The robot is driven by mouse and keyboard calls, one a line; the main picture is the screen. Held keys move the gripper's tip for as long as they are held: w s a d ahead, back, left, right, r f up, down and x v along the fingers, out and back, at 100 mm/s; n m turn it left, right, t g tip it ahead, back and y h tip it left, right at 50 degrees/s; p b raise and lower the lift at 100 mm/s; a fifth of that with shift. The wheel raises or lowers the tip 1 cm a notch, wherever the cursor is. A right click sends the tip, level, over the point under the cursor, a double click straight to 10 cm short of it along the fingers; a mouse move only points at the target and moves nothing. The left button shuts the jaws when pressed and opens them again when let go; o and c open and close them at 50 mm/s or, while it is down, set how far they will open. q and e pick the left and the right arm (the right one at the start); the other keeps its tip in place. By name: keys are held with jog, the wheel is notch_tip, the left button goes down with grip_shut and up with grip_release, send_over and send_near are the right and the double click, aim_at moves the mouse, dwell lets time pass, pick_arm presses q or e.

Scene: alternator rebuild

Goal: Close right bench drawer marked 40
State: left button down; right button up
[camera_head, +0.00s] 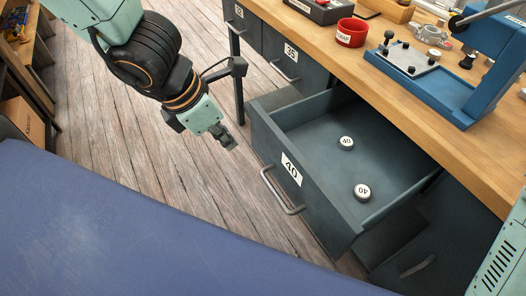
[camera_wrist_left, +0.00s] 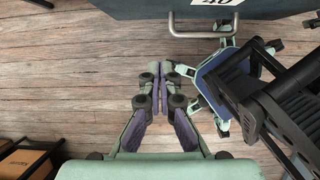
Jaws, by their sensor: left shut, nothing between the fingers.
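The dark grey drawer marked 40 (camera_head: 316,215) is pulled well out from under the wooden bench. Its bar handle (camera_head: 280,192) is on its front, below the white label; the handle also shows at the top of the left wrist view (camera_wrist_left: 203,32). Two round pieces marked 40, one (camera_head: 346,143) farther back and one (camera_head: 362,191) nearer, lie inside the drawer. My left gripper (camera_head: 230,142) is shut and empty, in front of the drawer and to the left of its handle, apart from it. Its closed fingertips show in the left wrist view (camera_wrist_left: 162,74). My right gripper is not in view.
Drawer 35 (camera_head: 290,57) beside it is shut. The bench top (camera_head: 410,88) carries a red cup (camera_head: 351,32) and a blue press (camera_head: 485,75). Wooden floor (camera_head: 130,150) lies open before the drawers. A shelf with boxes (camera_head: 22,119) stands at left.

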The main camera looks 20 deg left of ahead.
pick_arm(q)
notch_tip(320, 180, down, 3)
jog(key=b, duration=0.7)
send_near(261, 150)
jog(key=s+d+f, duration=0.3)
jog(key=shift+w+d+f+p, duration=0.15)
jog(key=shift+w+d+p, duration=0.2)
jog(key=shift+w+d, duration=0.35)
